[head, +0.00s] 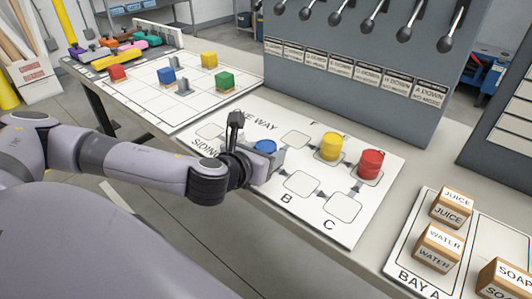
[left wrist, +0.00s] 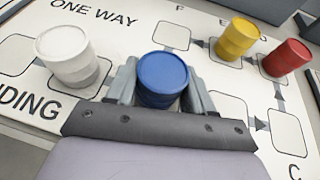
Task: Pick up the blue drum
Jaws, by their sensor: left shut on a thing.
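The blue drum (left wrist: 163,78) stands upright between the fingers of my left gripper (left wrist: 160,88) in the left wrist view. The fingers are shut on its sides. In the head view the drum's blue top (head: 265,146) shows just past my left gripper (head: 264,158), and the wrist hides part of it. I cannot tell whether the drum's base touches the board. My right gripper is in neither view.
A white drum (left wrist: 67,55) stands left of the blue one. A yellow drum (head: 331,147) and a red drum (head: 370,165) stand to the right on the white board (head: 240,116). Labelled boxes (head: 438,247) are at right. A grey lever panel (head: 350,75) rises behind.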

